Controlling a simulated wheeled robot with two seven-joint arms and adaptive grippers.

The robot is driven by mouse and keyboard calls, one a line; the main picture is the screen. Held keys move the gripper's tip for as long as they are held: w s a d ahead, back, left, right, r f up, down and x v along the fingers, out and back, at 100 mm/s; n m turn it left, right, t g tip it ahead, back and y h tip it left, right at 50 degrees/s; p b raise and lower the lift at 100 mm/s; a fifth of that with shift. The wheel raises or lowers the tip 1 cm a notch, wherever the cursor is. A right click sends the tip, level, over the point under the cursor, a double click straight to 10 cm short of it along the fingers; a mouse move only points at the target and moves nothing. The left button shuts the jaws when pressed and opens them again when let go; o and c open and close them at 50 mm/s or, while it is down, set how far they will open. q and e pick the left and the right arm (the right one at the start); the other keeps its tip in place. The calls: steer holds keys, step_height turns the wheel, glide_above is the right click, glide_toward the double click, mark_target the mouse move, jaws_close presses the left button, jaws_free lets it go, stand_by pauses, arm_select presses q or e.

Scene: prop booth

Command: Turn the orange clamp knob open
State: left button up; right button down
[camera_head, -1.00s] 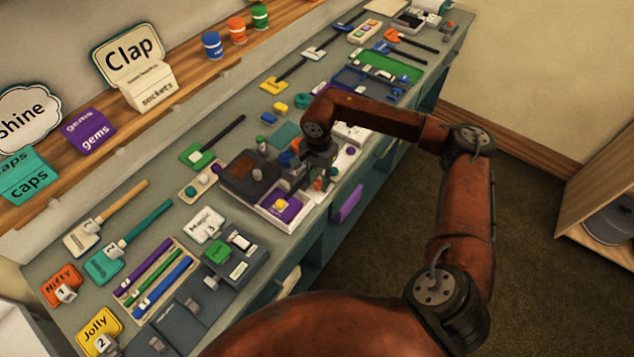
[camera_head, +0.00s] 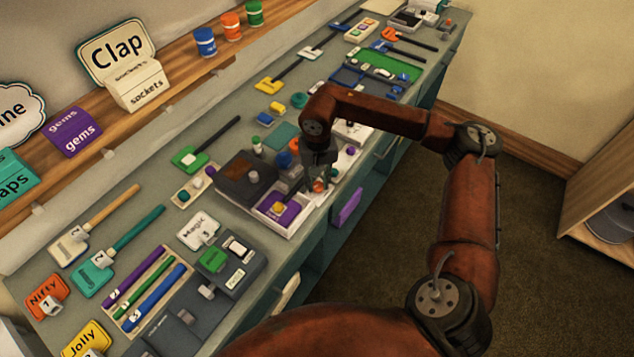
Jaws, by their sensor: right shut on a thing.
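My right arm reaches in from the lower right and bends down over the bench. Its dark gripper (camera_head: 311,184) points down at the right edge of a white-rimmed tray. A small orange-red knob (camera_head: 319,186) shows right at the fingertips, and the gripper appears shut on it. The fingers and wrist hide much of the knob and its clamp, so I cannot tell how far it is turned. My left gripper is not in view.
The white-rimmed tray (camera_head: 268,226) holds a purple block with a yellow top (camera_head: 280,209). A dark box (camera_head: 240,185) stands just left of the gripper. Several paddles, pens and labelled blocks cover the bench. Open floor (camera_head: 375,260) lies to the right.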

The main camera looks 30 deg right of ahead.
mark_target(318, 185)
stand_by(0.3)
steer(key=c, duration=1.6)
jaws_free()
steer(key=shift+r, duration=0.1)
step_height(318, 185, up, 12)
